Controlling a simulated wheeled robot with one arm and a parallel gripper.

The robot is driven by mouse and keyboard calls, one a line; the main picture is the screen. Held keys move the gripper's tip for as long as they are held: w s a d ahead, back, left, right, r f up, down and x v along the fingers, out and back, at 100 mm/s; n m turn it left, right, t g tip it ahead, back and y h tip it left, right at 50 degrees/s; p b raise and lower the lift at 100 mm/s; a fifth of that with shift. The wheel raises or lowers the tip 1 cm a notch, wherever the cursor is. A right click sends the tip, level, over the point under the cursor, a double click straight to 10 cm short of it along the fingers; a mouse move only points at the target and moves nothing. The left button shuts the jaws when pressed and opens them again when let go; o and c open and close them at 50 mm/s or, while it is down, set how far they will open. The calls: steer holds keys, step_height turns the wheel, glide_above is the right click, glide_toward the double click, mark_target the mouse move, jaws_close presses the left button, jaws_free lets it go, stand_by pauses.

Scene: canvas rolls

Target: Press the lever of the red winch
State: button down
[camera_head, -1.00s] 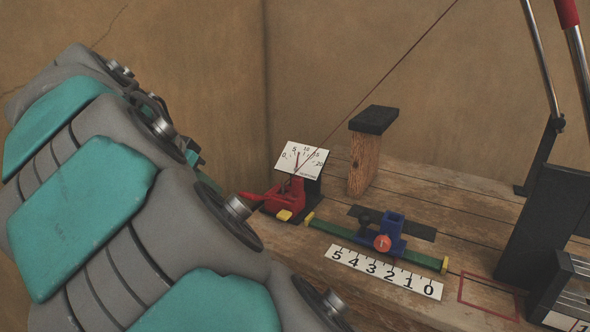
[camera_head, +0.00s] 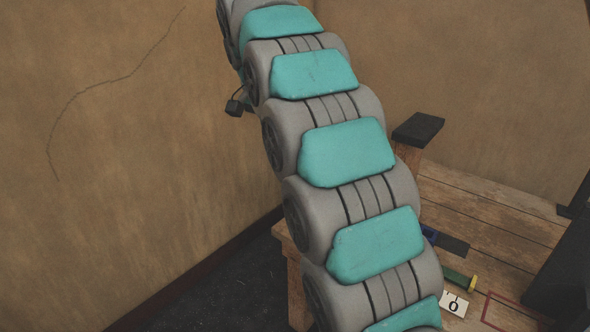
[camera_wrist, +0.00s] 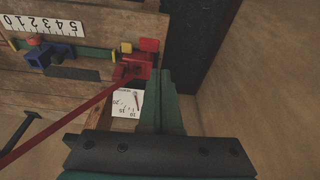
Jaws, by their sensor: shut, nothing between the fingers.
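The red winch (camera_wrist: 137,67) shows in the wrist view at upper centre, on the wooden bench top near its edge. A small yellow piece (camera_wrist: 126,47) and a red block (camera_wrist: 149,45) are at its far side; I cannot tell for sure which is the lever. My gripper (camera_wrist: 159,72) is shut and empty, its teal fingers pointing up the picture, their tips close beside the winch on its right. Whether they touch it is unclear. In the head view my arm hides the winch, and the gripper is not seen.
A white dial card (camera_wrist: 127,103) lies just below the winch in the wrist view. A taut red line (camera_wrist: 65,122) runs from it to lower left. A blue slider (camera_wrist: 62,52) and number strip (camera_wrist: 45,25) are left. A black-topped post (camera_head: 418,130) stands behind my arm.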

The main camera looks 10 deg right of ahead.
steer(key=w+d+g+y+p, duration=0.1)
steer(key=d+p, duration=0.1)
steer(key=d, duration=0.4)
steer(key=shift+w+r+m, duration=0.3)
steer(key=shift+r, duration=0.1)
step_height(320, 180, down, 11)
steer(key=b, duration=0.5)
steer(key=shift+s+f, duration=0.1)
steer(key=shift+f, duration=0.1)
steer(key=shift+s+a+f, duration=0.15)
steer(key=shift+a+f, duration=0.15)
steer(key=shift+f, duration=0.2)
steer(key=shift+s+a+f, duration=0.15)
steer(key=shift+a+f, duration=0.1)
steer(key=shift+f, duration=0.25)
